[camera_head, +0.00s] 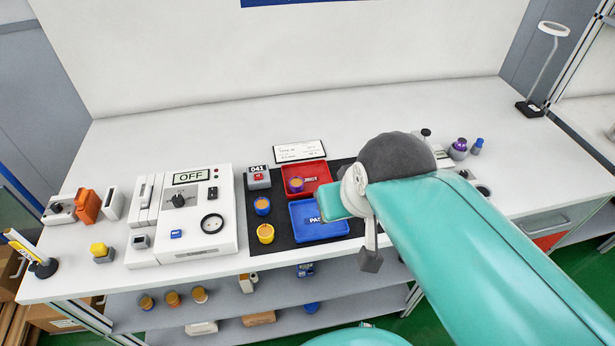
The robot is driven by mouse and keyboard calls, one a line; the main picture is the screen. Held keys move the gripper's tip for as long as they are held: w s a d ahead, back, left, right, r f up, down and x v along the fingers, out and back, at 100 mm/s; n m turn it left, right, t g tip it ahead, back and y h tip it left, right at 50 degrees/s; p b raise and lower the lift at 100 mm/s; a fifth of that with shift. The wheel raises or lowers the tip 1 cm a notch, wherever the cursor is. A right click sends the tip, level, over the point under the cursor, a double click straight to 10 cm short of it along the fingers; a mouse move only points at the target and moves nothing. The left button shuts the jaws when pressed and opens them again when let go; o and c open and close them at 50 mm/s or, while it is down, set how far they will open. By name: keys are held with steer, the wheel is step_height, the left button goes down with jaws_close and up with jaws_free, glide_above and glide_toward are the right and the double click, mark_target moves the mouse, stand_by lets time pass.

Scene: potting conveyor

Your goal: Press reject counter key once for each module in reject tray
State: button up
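The reject counter (259,181) is a small grey box at the back left of the dark mat, with a display that seems to read 042 and a red key (259,176) on its front. The red reject tray (318,170) lies just right of it. One purple module with an orange top (296,185) shows in its left part; my arm partly hides the tray's right side. My gripper (371,262) hangs below my wrist, right of the blue tray and well right of the counter. It is small and seen edge-on, so its opening is unclear.
The blue pass tray (338,231) lies in front of the red one, partly under my arm. A white test unit (185,240) reading OFF stands further left. A label card (300,151) stands behind.

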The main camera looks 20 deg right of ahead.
steer(key=shift+c, duration=0.3)
jaws_close()
stand_by(1.3)
